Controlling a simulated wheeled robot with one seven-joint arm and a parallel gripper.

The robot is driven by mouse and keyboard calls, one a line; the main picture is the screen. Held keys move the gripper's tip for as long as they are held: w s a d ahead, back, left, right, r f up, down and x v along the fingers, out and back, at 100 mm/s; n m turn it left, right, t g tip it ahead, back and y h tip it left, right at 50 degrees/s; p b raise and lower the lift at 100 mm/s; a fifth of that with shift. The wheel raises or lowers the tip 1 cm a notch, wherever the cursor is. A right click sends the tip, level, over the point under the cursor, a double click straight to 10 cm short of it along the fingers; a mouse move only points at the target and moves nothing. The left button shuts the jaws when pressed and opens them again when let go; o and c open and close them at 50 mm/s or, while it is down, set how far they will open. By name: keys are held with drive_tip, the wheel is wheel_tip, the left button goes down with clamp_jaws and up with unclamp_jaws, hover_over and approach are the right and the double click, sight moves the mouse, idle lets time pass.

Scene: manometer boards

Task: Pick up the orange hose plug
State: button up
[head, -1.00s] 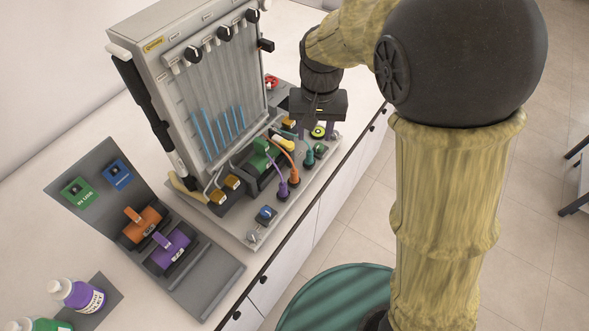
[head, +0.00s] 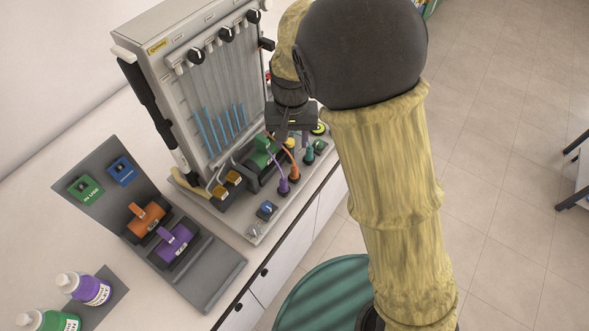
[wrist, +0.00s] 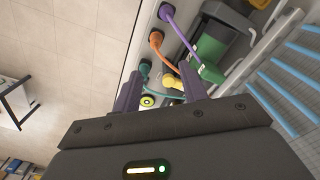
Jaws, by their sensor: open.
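The orange hose plug (head: 294,173) stands in the manometer board's base, with an orange hose rising from it and curving back. It stands between the purple hose plug (head: 283,187) and the green hose plug (head: 309,155). In the wrist view, the orange plug (wrist: 156,39) shows beyond my fingertips, between the purple and green plugs. My gripper (head: 293,140) is open and empty, pointing down over the base behind the orange plug. Both fingers show in the wrist view (wrist: 160,80), apart from the orange plug. A yellow plug (wrist: 172,82) appears between them.
The upright manometer board (head: 205,90) stands behind the plugs. A green block (head: 262,150) sits close by on the base. At the left, a grey stand (head: 215,280) holds orange and purple devices. Bottles (head: 85,287) stand at lower left. The counter's front edge is near the plugs.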

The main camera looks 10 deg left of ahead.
sight(294, 167)
wheel_tip(294, 167, down, 6)
drive_tip(key=shift+f+p, duration=0.15)
drive_tip(key=shift+p, duration=0.35)
drive_tip(key=shift+s+d+f, duration=0.1)
drive_tip(key=shift+d+f, duration=0.05)
drive_tip(key=shift+f, duration=0.1)
drive_tip(key=shift+s+d+f+p, duration=0.15)
drive_tip(key=shift+f+p, duration=0.35)
drive_tip(key=shift+f, duration=0.7)
drive_tip(key=shift+s+d+f+p, duration=0.1)
drive_tip(key=shift+f+p, duration=0.4)
drive_tip(key=shift+f, duration=0.65)
clamp_jaws()
